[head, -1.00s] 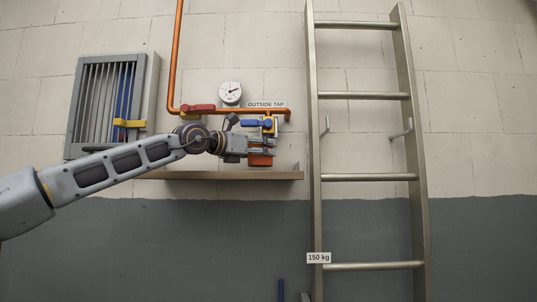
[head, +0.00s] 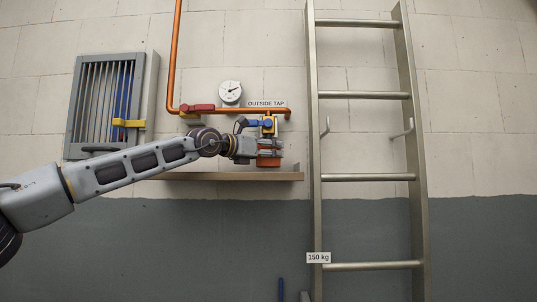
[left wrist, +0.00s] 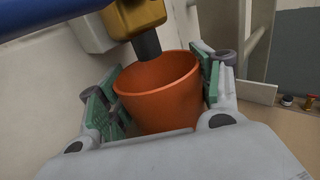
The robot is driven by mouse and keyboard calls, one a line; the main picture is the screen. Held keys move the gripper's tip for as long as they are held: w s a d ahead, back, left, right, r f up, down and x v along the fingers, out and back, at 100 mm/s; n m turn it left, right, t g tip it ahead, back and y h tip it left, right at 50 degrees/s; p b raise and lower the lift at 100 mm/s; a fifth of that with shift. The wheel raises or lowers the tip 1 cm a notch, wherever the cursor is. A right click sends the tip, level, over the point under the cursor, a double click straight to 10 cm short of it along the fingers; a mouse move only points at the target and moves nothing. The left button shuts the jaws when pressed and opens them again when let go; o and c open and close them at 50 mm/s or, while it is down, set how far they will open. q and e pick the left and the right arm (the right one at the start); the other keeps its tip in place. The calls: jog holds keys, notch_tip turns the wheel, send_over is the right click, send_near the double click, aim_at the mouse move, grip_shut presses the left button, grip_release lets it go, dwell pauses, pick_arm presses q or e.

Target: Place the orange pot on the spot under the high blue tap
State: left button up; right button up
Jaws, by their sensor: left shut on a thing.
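The orange pot (head: 268,161) is at the shelf under the tap with the blue handle (head: 257,124). In the left wrist view the pot (left wrist: 160,95) stands upright and looks empty, with the dark tap spout (left wrist: 147,43) right above its rim. My left gripper (head: 268,147) is shut on the pot, its green pads on either side of it. The pot's base is near the shelf top; I cannot tell whether it touches. The spot beneath it is hidden. My right gripper is not in view.
A narrow shelf (head: 220,176) runs below the orange pipe (head: 173,60). A red-handled valve (head: 198,108) and gauge (head: 230,92) are left of the tap. A metal ladder (head: 313,150) stands to the right. A barred grey cabinet (head: 106,105) hangs on the left.

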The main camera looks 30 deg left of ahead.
pick_arm(q)
jog(key=shift+f, duration=0.7)
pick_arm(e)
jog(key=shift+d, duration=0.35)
pick_arm(q)
jog(key=shift+f, duration=0.2)
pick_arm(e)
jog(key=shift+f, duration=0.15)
pick_arm(q)
jog(key=o, duration=1)
jog(key=shift+o, duration=0.2)
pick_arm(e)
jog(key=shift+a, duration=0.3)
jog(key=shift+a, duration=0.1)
pick_arm(q)
jog(key=shift+r, duration=0.2)
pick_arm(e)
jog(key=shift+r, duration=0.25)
